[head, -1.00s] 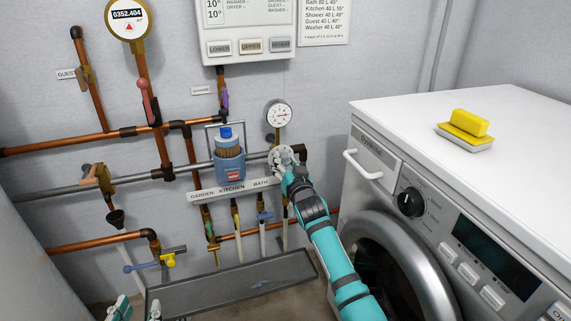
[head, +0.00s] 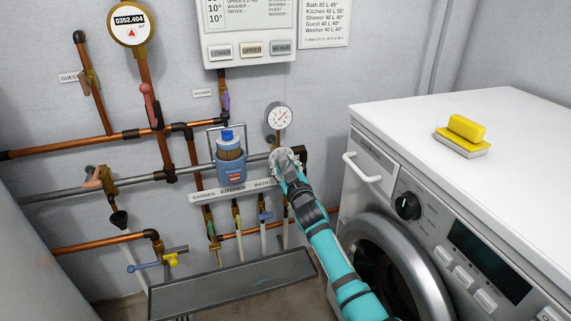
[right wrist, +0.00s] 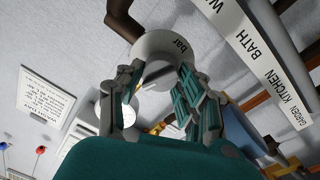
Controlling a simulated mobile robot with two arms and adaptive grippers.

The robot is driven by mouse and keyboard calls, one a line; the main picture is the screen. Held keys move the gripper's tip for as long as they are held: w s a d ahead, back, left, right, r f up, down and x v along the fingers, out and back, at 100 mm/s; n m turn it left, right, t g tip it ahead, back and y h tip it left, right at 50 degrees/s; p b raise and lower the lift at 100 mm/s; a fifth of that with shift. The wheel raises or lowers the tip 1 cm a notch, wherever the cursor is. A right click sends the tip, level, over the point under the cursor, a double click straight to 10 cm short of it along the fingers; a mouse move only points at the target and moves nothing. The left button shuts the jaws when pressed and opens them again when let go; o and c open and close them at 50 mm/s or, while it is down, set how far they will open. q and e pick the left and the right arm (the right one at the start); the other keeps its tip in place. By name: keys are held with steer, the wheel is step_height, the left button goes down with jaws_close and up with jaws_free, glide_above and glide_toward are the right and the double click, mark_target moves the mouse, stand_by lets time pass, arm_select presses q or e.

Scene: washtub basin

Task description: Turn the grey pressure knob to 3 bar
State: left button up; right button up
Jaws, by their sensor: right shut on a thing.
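The grey pressure knob (right wrist: 165,45) shows in the right wrist view as a pale round cap marked "bar". My right gripper (right wrist: 155,80) is shut on it, one finger on each side. In the head view the right gripper (head: 285,162) is on the knob at the right end of the grey pipe, hiding most of it. A round white pressure gauge (head: 280,118) sits just above the gripper. Its thin reddish needle lies slantwise; its figures are too small to read. My left gripper is out of view.
A white washing machine (head: 450,140) stands close on the right. A grey trough (head: 235,283) lies below the valves.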

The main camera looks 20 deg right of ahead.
steer(key=shift+n, duration=1)
steer(key=shift+f+n, duration=0.1)
steer(key=shift+n, duration=0.8)
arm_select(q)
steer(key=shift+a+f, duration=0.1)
arm_select(e)
steer(key=shift+n, duration=2.3)
steer(key=shift+f, duration=0.1)
steer(key=o, duration=1.1)
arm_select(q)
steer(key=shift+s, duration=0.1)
arm_select(e)
steer(key=shift+o, duration=0.2)
steer(key=s, duration=1.2)
steer(key=shift+f, duration=0.25)
steer(key=shift+d, duration=0.1)
